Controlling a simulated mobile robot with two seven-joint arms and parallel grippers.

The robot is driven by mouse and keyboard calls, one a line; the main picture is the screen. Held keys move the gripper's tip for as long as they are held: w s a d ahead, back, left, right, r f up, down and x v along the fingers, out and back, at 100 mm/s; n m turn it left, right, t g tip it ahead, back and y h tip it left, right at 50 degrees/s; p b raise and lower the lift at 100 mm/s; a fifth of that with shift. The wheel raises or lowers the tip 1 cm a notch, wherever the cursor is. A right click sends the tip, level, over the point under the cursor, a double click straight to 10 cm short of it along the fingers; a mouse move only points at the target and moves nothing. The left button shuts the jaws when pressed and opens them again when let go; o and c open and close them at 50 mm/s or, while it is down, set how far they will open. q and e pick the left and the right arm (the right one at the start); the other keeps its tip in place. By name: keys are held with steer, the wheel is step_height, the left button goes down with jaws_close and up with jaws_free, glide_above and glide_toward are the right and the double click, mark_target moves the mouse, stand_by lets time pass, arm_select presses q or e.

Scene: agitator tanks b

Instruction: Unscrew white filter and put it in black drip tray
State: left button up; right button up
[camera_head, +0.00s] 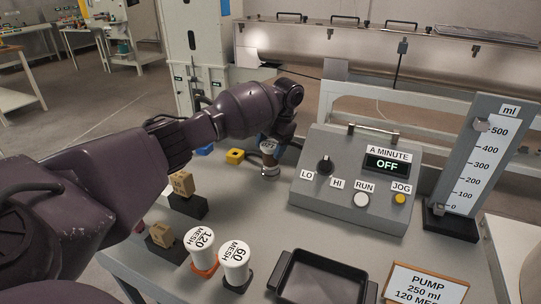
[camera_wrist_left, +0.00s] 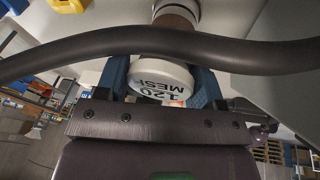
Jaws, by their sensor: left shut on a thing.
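The white filter (camera_wrist_left: 163,82), marked 120 MESH, sits between the blue-padded fingers of my left gripper (camera_wrist_left: 163,92), which is shut on it. Below the filter is a brownish and grey fitting (camera_head: 270,167). The black drip tray (camera_head: 322,284) lies at the front of the table, and its visible inside is empty. My right gripper is not in view.
White cups marked 120 MESH (camera_head: 199,243) and 60 MESH (camera_head: 235,258) stand front left. The control box (camera_head: 355,185) reads OFF. A card (camera_head: 425,284) stands right of the tray. A dark hose (camera_wrist_left: 200,48) crosses the wrist view. Table between gripper and tray looks clear.

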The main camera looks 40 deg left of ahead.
arm_select(q)
steer(key=shift+f, duration=0.3)
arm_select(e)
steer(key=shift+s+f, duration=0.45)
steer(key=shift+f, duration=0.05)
arm_select(q)
steer(key=n, duration=0.2)
steer(key=n+h+p, duration=0.1)
steer(key=n, duration=0.2)
steer(key=shift+s+d+r+g, duration=0.1)
steer(key=shift+d+r+g, duration=0.05)
steer(key=shift+g, duration=0.15)
steer(key=n+h+p, duration=0.1)
steer(key=n, duration=0.3)
steer(key=shift+d+n+h+p, duration=0.1)
steer(key=shift+n+h+p, duration=0.25)
steer(key=shift+n+h, duration=0.35)
steer(key=shift+n, duration=0.5)
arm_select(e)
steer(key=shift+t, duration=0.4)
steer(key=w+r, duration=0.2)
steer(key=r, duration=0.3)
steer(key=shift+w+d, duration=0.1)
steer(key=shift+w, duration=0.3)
